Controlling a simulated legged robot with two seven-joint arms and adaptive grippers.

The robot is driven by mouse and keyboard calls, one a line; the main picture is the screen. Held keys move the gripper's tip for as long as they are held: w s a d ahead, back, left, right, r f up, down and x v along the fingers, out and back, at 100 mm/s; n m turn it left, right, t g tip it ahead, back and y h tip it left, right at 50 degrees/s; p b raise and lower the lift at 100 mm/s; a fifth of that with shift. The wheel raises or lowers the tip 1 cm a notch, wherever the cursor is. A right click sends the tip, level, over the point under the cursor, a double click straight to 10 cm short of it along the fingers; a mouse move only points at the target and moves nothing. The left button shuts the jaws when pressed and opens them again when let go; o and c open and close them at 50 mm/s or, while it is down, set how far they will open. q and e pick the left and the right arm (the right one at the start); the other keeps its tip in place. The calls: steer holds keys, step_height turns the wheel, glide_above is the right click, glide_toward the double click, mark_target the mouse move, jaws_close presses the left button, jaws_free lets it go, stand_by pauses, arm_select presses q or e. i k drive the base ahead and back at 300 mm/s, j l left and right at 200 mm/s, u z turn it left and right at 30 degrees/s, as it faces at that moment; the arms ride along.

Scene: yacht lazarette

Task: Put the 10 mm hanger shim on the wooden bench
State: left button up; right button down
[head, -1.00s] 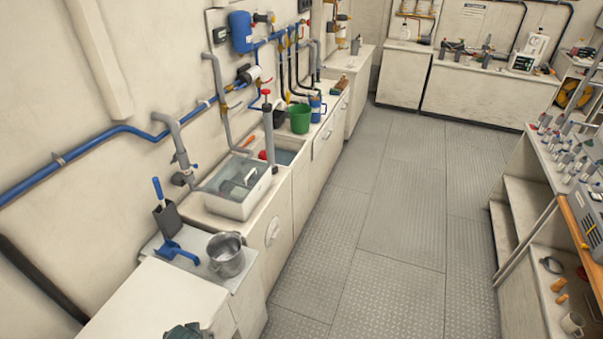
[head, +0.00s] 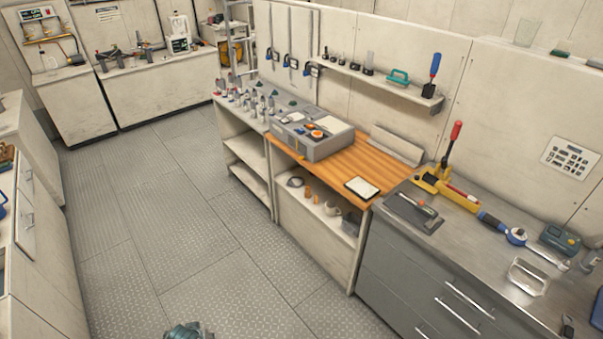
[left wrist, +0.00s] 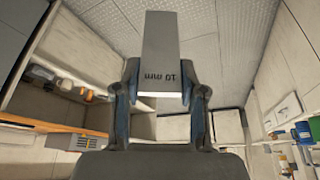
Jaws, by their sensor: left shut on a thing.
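My left gripper (left wrist: 160,80) is shut on the 10 mm hanger shim (left wrist: 164,45), a flat grey plate. Its "10 mm" marking reads upside down in the left wrist view. The shim sticks out beyond the fingertips, clear of any surface. The wooden bench (head: 385,172) has an orange-brown top and stands right of centre in the head view, some way off across the floor. My right gripper is not in view.
On the wooden bench are a grey case (head: 322,146), a white-faced tablet (head: 361,188) and a pale strip (head: 397,146) at the back. The floor (head: 190,230) is open.

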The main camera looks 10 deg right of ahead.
mark_target(343, 168)
steer(key=i+j+z, duration=0.1)
steer(key=z, duration=0.3)
steer(key=i+j+z, duration=0.15)
steer(key=z, duration=0.25)
steer(key=i+j+z, duration=0.25)
steer(key=z, duration=0.15)
steer(key=i+j+z, duration=0.15)
steer(key=z, duration=0.25)
steer(key=j+z, duration=0.4)
steer(key=i+j+z, duration=0.15)
steer(key=j+z, duration=0.15)
steer(key=j, duration=0.95)
steer(key=j+z, duration=0.35)
steer(key=j, duration=0.9)
steer(key=i+j, duration=0.05)
